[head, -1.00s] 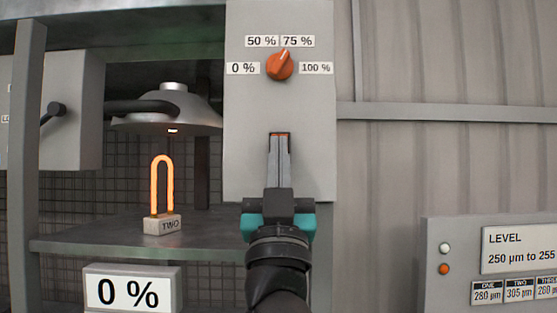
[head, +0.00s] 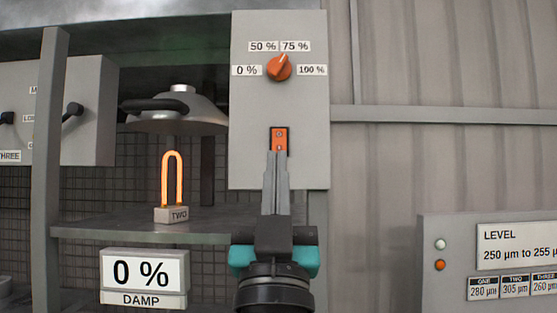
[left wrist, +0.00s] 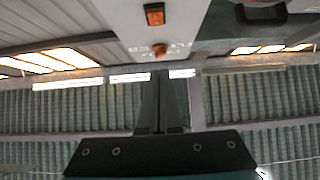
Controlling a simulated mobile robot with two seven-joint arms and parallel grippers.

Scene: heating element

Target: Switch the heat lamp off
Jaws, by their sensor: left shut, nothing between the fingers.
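In the left wrist view the gripper (left wrist: 162,75) points towards the panel, where the switch (left wrist: 154,14) and knob (left wrist: 160,50) show. My right gripper is not in view.
A glowing orange element (head: 172,180) on a block marked TWO (head: 172,215) stands on the shelf (head: 110,228) under the lamp. A sign (head: 144,270) reads 0 % DAMP. A grey post (head: 48,150) stands at left, and a level panel (head: 455,270) at lower right.

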